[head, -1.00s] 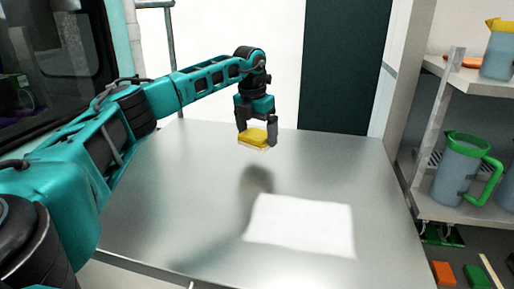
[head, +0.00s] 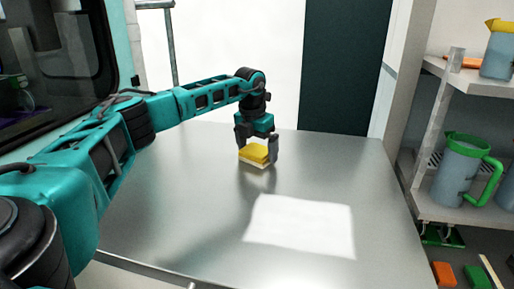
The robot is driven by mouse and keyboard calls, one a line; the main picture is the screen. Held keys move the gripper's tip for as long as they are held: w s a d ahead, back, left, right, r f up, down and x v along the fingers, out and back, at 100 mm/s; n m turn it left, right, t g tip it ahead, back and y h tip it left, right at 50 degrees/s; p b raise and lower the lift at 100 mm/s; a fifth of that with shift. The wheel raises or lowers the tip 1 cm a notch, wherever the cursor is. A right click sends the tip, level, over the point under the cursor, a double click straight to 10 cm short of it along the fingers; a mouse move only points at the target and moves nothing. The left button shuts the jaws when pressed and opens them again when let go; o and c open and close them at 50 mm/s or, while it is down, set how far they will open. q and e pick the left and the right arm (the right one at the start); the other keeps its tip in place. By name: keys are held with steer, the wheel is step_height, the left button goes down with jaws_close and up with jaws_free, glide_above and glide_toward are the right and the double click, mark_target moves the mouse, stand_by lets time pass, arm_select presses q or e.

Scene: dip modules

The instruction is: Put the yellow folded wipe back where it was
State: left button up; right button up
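The yellow folded wipe (head: 255,153) is between the fingers of my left gripper (head: 257,151), with a pale layer along its lower edge. My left gripper points down and is shut on the wipe, low over the back part of the metal table (head: 190,225). The wipe is at or just above the table top; I cannot tell whether it touches. My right gripper is not in view.
A bright white patch (head: 300,226) shows on the table in front of the gripper. The table top around the wipe is clear. At the right stands a shelf (head: 465,213) with a green-rimmed jug (head: 456,178) and a yellow-topped jug (head: 499,54).

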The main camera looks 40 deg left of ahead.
mark_target(253, 153)
arm_select(q)
steer(key=shift+r, duration=0.1)
step_height(253, 153, up, 12)
steer(key=s, duration=0.1)
steer(key=shift+s, duration=0.4)
steer(key=shift+d, duration=0.1)
stand_by(0.4)
